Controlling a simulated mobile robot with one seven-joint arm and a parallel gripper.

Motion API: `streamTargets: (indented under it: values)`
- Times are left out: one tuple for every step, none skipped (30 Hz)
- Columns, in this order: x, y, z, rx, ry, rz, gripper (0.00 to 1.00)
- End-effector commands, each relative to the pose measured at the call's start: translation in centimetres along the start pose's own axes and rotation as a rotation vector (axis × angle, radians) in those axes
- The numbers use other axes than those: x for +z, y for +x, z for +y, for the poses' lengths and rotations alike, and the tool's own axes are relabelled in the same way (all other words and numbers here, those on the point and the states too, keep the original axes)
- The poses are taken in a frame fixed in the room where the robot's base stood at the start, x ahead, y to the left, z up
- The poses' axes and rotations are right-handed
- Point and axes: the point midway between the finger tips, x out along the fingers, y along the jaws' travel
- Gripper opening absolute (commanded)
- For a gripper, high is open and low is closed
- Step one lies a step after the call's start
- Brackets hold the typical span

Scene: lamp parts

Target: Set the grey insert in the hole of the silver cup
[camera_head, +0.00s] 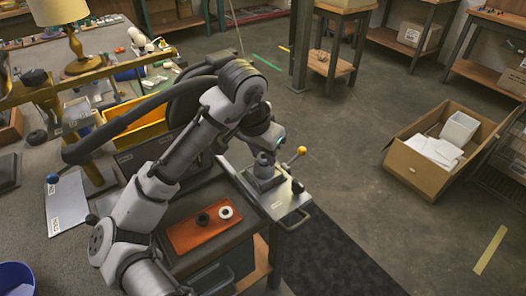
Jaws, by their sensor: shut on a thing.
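My gripper (266,149) points down over the metal fixture plate at the bench's right end. It is shut on a small grey piece that looks like the grey insert, mostly hidden by the fingers. A silver-grey cup-like part (264,166) stands upright on the plate directly below the gripper. Its hole is not visible from here. I cannot tell whether the insert touches the cup or is inside it.
The metal plate (285,203) carries a lever with a yellow ball (301,150) and a dark knob (297,187). An orange tray (190,238) holds a black ring (203,219) and a white ring (226,212). A yellow bin (133,138) and lamp (66,25) stand left.

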Motion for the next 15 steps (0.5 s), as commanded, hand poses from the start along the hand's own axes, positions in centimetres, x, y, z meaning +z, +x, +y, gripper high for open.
streamTargets:
  values:
    - [0.02, 0.09, 0.02, 0.001, 0.000, 0.000, 0.08]
    - [0.03, 0.14, 0.02, 0.001, 0.000, 0.000, 0.08]
    - [0.05, 0.22, 0.03, 0.001, 0.000, 0.000, 0.08]
    - [0.07, 0.28, 0.03, 0.001, 0.000, 0.000, 0.08]
    - [0.08, 0.34, 0.04, 0.002, 0.001, 0.001, 0.08]
    - [0.11, 0.41, 0.04, 0.002, 0.001, 0.001, 0.08]
    - [0.10, 0.37, 0.03, 0.001, 0.001, 0.000, 0.31]
    - [0.09, 0.35, 0.02, 0.001, 0.001, 0.000, 0.35]
    - [0.10, 0.35, 0.02, 0.001, 0.001, 0.000, 0.40]
    - [0.10, 0.35, 0.02, 0.001, 0.001, 0.000, 0.44]
    - [0.10, 0.35, 0.02, 0.000, 0.001, 0.000, 0.48]
    - [0.10, 0.35, 0.02, 0.000, 0.000, 0.000, 0.53]
    - [0.10, 0.35, 0.02, 0.000, 0.000, 0.000, 0.55]
    - [0.10, 0.35, 0.01, 0.000, 0.000, 0.000, 0.55]
    - [0.10, 0.35, 0.01, 0.000, 0.000, 0.000, 0.55]
